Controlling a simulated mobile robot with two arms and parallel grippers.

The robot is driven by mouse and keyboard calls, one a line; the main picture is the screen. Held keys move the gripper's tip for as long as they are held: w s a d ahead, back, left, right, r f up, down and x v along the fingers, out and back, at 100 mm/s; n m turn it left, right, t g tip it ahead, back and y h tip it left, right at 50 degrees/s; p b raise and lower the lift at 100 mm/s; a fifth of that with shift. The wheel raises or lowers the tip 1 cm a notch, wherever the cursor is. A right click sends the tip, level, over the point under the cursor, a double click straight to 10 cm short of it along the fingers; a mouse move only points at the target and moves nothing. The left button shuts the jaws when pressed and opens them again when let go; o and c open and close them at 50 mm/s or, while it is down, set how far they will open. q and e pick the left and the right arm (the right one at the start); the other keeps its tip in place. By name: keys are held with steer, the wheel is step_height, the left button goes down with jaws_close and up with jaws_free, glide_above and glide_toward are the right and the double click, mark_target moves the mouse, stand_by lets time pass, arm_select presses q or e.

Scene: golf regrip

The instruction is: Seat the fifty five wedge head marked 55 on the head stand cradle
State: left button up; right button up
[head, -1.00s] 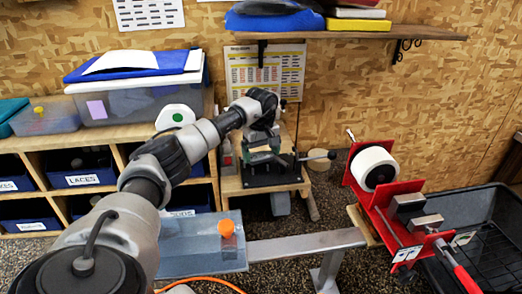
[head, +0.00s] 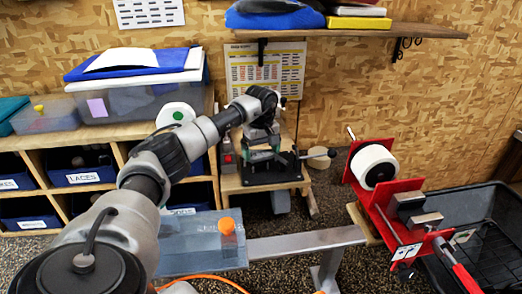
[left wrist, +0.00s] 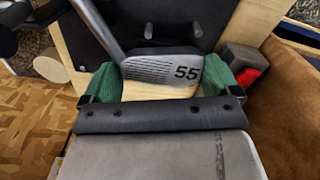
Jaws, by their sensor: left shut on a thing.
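The wedge head (left wrist: 150,67) is grey, with grooves and the number 55 on its face, and shows in the left wrist view. Its shaft or hosel runs toward the upper left. My left gripper (left wrist: 160,80) has green-padded fingers on both sides of the head and is shut on it. A pale wooden surface shows just below the head. In the head view my left gripper (head: 262,152) is over a black stand (head: 272,177) with a lever, on a wooden stool. The arm and gripper hide the wedge head there. I cannot tell whether the head touches the cradle.
A red fixture (head: 385,205) with a white roll stands at the right, beside a black crate (head: 490,205). Cubbies (head: 100,185) stand left.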

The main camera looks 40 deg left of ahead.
mark_target(261, 152)
arm_select(q)
steer(key=shift+s+d+f+b, duration=0.1)
steer(key=shift+f+b, duration=0.2)
steer(key=shift+f, duration=0.3)
stand_by(1.0)
steer(key=o, duration=0.6)
steer(key=shift+f, duration=0.1)
steer(key=shift+r+p, duration=0.55)
steer(key=shift+r, duration=0.15)
steer(key=shift+r+p, duration=2)
steer(key=shift+r, duration=1.05)
